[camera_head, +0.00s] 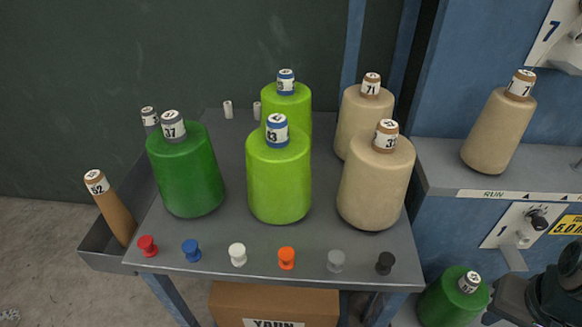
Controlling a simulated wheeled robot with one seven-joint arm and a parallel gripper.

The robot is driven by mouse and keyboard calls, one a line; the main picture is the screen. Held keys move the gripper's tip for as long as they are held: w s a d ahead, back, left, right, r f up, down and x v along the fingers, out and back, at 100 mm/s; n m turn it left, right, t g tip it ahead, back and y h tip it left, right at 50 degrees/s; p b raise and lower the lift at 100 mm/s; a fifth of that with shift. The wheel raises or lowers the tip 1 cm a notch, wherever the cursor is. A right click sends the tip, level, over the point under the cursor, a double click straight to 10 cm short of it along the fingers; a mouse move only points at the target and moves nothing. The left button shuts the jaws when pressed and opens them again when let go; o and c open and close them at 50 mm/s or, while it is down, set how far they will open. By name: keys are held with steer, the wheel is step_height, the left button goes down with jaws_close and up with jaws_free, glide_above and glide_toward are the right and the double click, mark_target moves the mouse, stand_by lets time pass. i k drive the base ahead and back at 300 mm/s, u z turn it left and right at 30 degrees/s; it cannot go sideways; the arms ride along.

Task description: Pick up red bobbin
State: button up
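The red bobbin (148,246) is a small spool standing at the front left corner of the grey metal table (228,256). It is the leftmost in a front row of small bobbins. The blue bobbin (191,250) stands to its right, with clear table between them. A dark part at the lower right edge looks like part of my arm. My gripper's fingers are not visible in the view.
White (237,254), orange (286,258), grey (336,261) and black (385,263) bobbins continue the row. Large dark green (187,175), lime (279,180) and beige (375,185) yarn cones stand behind. A side trough (100,248) holds a brown cone (112,212). A blue machine (450,215) stands right.

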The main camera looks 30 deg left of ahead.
mark_target(144, 242)
steer(key=z, duration=0.8)
steer(key=k, duration=1.35)
steer(key=u, duration=1.9)
steer(key=i, duration=0.5)
steer(key=z, duration=0.05)
